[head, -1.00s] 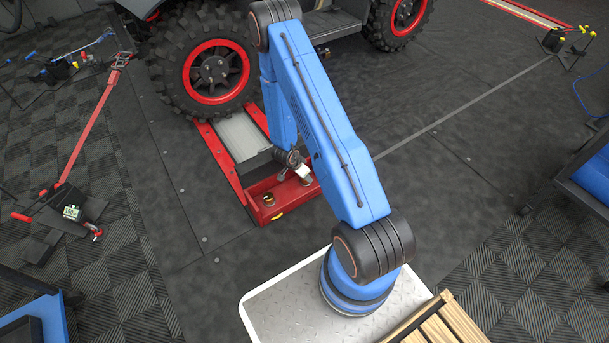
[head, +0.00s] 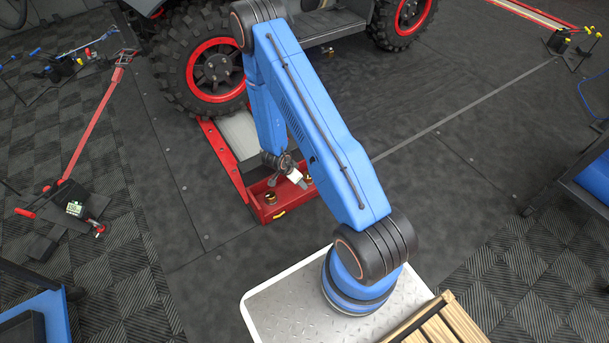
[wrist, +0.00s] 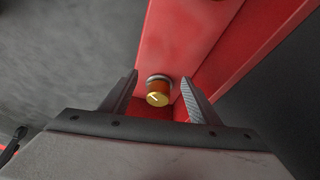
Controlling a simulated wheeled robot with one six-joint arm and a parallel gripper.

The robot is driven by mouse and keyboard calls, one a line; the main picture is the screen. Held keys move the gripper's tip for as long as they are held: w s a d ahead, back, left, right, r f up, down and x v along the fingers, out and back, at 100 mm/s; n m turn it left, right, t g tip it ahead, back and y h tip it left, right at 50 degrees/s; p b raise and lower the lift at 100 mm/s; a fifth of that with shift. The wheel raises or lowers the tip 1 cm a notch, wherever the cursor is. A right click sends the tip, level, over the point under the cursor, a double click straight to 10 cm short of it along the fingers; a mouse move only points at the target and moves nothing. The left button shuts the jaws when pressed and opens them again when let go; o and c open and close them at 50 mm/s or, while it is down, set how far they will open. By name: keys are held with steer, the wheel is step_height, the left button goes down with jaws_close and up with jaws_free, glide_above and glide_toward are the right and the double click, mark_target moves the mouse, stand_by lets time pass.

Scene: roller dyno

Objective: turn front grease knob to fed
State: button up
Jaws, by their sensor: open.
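A brass-coloured knob (wrist: 157,96) with a dark pointer mark on its face shows in the wrist view, on a red housing (wrist: 187,40). My gripper (wrist: 159,76) is open, with one finger on each side of the knob in the picture. Gaps show between the knob and both fingers; I cannot tell the depth. In the head view, the red housing (head: 288,207) carries a knob (head: 271,198) at left and another (head: 308,180) at right, partly hidden by my wrist. My gripper is just above the left knob. The fed marking is too small to read.
The dark floor right of the housing is clear.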

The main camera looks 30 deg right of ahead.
steer(key=a, duration=0.3)
steer(key=s+a, duration=0.1)
steer(key=a, duration=0.2)
steer(key=shift+s+a, duration=0.15)
